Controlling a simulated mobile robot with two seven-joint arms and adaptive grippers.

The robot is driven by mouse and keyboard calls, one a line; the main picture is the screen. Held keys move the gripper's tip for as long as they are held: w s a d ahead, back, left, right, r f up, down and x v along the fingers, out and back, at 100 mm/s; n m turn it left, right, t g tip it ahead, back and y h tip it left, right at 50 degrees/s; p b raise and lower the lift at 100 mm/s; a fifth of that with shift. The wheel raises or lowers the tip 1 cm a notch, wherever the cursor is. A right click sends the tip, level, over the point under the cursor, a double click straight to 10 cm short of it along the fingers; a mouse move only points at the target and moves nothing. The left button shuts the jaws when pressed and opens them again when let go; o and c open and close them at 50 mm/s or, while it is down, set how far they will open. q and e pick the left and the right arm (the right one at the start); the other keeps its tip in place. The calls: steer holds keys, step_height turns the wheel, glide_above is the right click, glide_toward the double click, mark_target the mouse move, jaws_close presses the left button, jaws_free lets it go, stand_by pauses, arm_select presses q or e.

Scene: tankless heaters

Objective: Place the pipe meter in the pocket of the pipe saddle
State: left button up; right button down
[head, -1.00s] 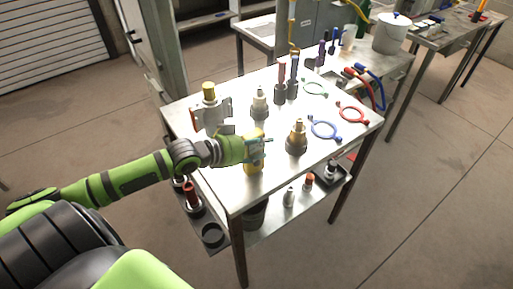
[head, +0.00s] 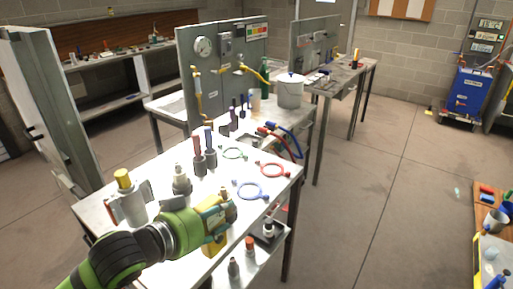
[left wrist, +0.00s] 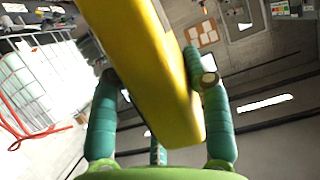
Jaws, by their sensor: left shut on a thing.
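My left gripper (head: 212,217) is shut on a yellow body, which I take to be the pipe meter (head: 214,246). In the head view it hangs below the fingers near the front edge of the workbench. In the left wrist view the yellow body (left wrist: 150,65) lies tilted between the green fingers and fills the upper middle. A grey bracketed holder with a yellow-capped cylinder (head: 126,203) stands at the bench's left end, left of my gripper. It may be the pipe saddle, but I cannot tell; no pocket shows clearly. My right gripper is not in view.
The workbench (head: 232,203) holds a pale fitting (head: 181,180), red- and blue-handled tools (head: 204,156), a blue ring (head: 250,191), a red ring (head: 272,170) and a green ring (head: 233,153). My gripper mostly hides a brass fitting. Open floor (head: 375,220) lies to the right.

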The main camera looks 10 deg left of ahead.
mark_target(208, 251)
arm_select(q)
steer(key=s+f+m+g+h, duration=0.1)
steer(key=s+m, duration=0.1)
steer(key=s+f+m+g+h, duration=0.1)
steer(key=s+h, duration=0.1)
steer(key=s+f+m+g+h, duration=0.1)
steer(key=s+m+g+h, duration=0.1)
steer(key=shift+s+f+m, duration=0.15)
steer(key=shift+f+m, duration=0.15)
steer(key=shift+f, duration=0.05)
steer(key=shift+s+r+m+g, duration=0.15)
steer(key=shift+s+m+g, duration=0.25)
steer(key=shift+s, duration=0.05)
steer(key=shift+a+h, duration=0.1)
steer(key=shift+h, duration=0.2)
